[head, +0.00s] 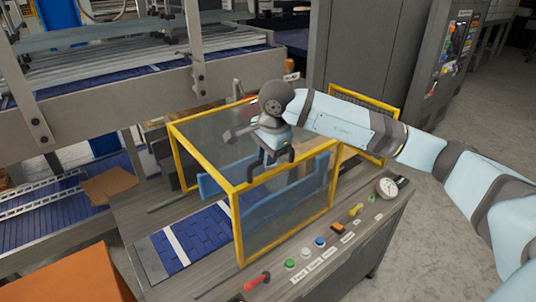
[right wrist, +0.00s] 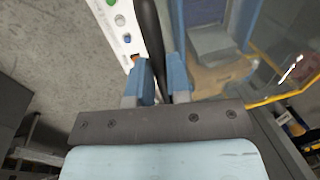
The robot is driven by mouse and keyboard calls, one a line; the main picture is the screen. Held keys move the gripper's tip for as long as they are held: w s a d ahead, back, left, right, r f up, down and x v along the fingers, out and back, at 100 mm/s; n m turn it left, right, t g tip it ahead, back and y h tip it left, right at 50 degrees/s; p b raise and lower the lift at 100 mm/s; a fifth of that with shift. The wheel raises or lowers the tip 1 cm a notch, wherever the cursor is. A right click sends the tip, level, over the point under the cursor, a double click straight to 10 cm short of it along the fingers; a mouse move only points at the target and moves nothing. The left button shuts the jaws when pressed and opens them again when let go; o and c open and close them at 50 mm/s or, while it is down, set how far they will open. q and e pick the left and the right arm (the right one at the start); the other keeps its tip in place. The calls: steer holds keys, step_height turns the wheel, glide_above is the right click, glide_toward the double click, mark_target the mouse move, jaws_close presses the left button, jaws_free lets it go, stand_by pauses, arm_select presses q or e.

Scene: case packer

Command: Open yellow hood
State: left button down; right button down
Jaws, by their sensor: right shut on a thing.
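The yellow hood (head: 237,225) is a box of yellow bars with clear panels. It sits down over the blue belt on the grey machine table, and one of its yellow bars shows in the right wrist view (right wrist: 280,98). My right gripper (head: 276,152) is above the hood's front top edge, its arm coming in from the right. In the right wrist view its blue fingers (right wrist: 158,80) are shut around a black handle bar (right wrist: 148,30). My left gripper is not in view.
A control strip with a green button (head: 289,263), a red lever (head: 257,282) and a gauge (head: 388,187) runs along the table's front. Another yellow-framed guard (head: 372,104) stands behind at right. An orange box (head: 75,272) is at lower left. Open floor lies at right.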

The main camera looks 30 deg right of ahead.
steer(key=c, duration=1.1)
jaws_free()
step_height(320, 180, up, 14)
steer(key=s+b, duration=0.1)
steer(key=s, duration=0.1)
steer(key=shift+s+f, duration=0.2)
steer(key=shift+s, duration=0.15)
steer(key=shift+d, duration=0.1)
